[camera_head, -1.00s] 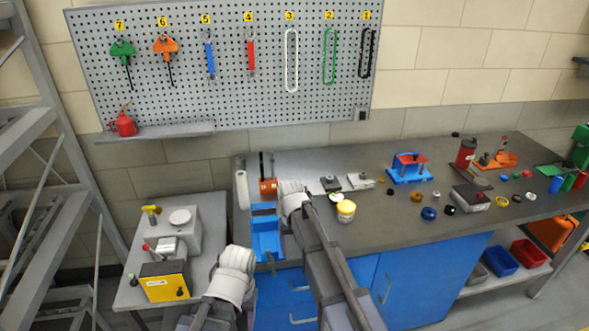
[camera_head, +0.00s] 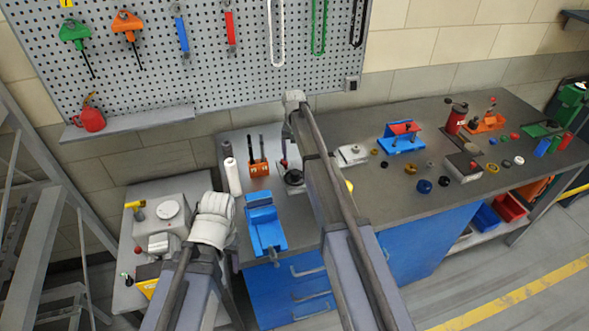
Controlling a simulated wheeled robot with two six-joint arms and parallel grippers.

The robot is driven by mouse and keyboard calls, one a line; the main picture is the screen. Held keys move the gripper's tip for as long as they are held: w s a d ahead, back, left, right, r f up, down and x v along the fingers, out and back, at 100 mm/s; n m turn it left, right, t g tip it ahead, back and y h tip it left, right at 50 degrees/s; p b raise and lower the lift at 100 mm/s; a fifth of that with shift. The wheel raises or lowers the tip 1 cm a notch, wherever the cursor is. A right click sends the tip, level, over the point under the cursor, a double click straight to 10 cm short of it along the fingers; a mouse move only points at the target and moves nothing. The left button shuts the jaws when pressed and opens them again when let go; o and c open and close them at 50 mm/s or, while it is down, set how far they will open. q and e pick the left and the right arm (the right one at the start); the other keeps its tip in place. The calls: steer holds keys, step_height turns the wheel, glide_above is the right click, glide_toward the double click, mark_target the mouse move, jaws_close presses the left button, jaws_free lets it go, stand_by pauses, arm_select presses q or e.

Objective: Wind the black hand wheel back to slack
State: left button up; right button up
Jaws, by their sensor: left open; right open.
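A dark round wheel-like part (camera_head: 293,178) on a light base stands on the bench, just left of my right forearm; it looks like the black hand wheel, partly hidden by the arm. A small red knob (camera_head: 284,163) shows at its back edge. My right gripper (camera_head: 294,99) end is above the back of the bench, behind the wheel in the picture; its fingers are hard to make out, with nothing seen in it.
A pale block (camera_head: 351,155) is right of my forearm. A grey machine (camera_head: 178,205) is on the side table. Small parts lie farther right.

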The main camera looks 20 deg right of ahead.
mark_target(295, 172)
step_height(295, 172, down, 8)
steer(key=b, duration=0.7)
steer(key=shift+r, duration=0.25)
jaws_close()
